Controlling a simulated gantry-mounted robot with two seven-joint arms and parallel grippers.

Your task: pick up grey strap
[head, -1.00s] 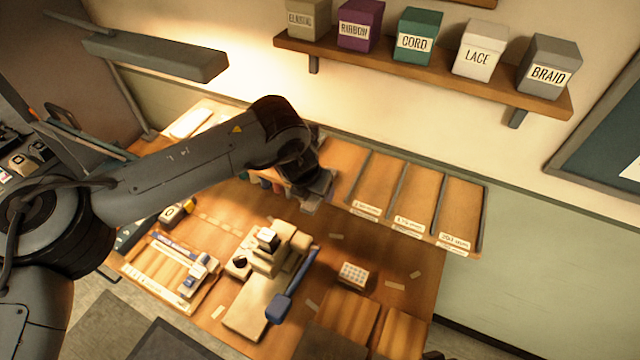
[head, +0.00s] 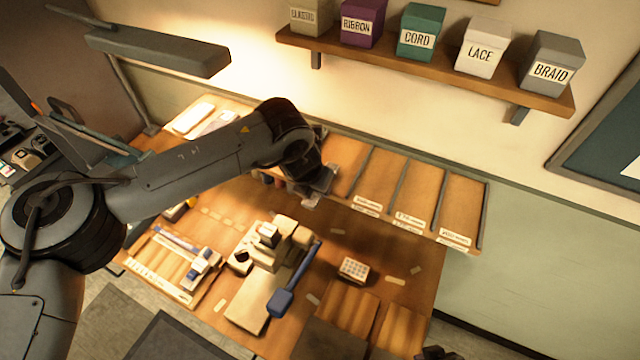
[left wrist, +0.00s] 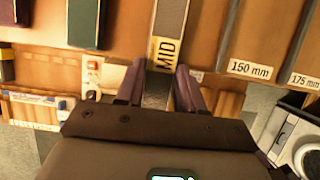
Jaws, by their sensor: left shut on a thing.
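A grey strap (left wrist: 171,20) with a yellow "MID" label (left wrist: 165,53) shows in the left wrist view. It runs from the top edge down between the two fingers of my left gripper (left wrist: 157,92), which is shut on it. In the head view my left gripper (head: 316,190) is at the left part of the slotted shelf, and the arm and wrist hide the strap there. A green strap (left wrist: 84,24) lies to the left of the grey one in the wrist view. My right gripper is not seen.
Slots with dividers and size labels (head: 408,220) lie to the right of my left gripper. A beige machine with a blue lever (head: 281,300) and a small white grid block (head: 353,269) stand on the bench below. Labelled boxes (head: 418,30) sit on the wall shelf above.

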